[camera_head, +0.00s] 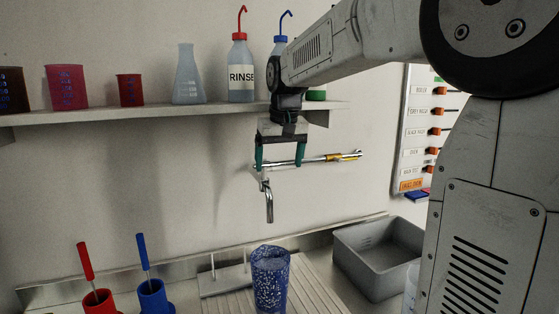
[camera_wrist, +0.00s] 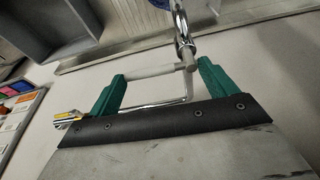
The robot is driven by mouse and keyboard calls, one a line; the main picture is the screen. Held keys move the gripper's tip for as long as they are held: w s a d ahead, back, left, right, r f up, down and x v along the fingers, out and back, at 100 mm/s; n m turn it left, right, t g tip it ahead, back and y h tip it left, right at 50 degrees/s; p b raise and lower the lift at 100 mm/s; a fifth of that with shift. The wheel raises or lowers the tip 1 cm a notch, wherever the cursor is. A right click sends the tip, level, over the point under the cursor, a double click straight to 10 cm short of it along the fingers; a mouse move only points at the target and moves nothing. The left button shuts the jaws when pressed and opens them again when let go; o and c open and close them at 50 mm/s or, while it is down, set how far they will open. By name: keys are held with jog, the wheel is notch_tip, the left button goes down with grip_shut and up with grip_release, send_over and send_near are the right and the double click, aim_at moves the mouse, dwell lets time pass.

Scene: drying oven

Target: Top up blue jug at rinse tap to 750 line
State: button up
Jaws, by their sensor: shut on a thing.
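The blue jug (camera_head: 270,284) stands upright on the ribbed drainboard, below the tap's spout. Its wall is mottled blue and white; I cannot read its level or a 750 line. The chrome rinse tap (camera_head: 269,203) has a down-turned spout and a horizontal pipe with a yellow band. My gripper (camera_head: 279,163) is at the tap, above the jug, its green fingers on either side of a pale bar (camera_wrist: 155,71), which looks like the tap lever. The wrist view also shows my gripper (camera_wrist: 160,76) shut on it. No water stream is clearly visible.
A grey basin (camera_head: 378,258) stands right of the drainboard (camera_head: 312,286). Red (camera_head: 97,301) and blue (camera_head: 154,297) holders with handled tools stand at the front left. The shelf (camera_head: 150,116) above carries jugs, a flask and wash bottles. A labelled board (camera_head: 420,130) hangs at right.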

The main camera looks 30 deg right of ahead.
jog(key=o, duration=0.8)
jog(key=shift+o, duration=0.2)
jog(key=shift+r, duration=0.1)
jog(key=v, duration=0.8)
jog(key=s+a+f+n, duration=0.1)
jog(key=s+a+f, duration=0.2)
jog(key=s+f, duration=0.4)
jog(key=s+a+f+g, duration=0.1)
jog(key=s+a+f, duration=0.3)
jog(key=s, duration=0.7)
jog(key=s+a+f+n, duration=0.1)
jog(key=s+a+f, duration=0.3)
jog(key=s+f, duration=0.5)
jog(key=shift+s+f+n+g+y, duration=0.3)
jog(key=shift+s, duration=0.25)
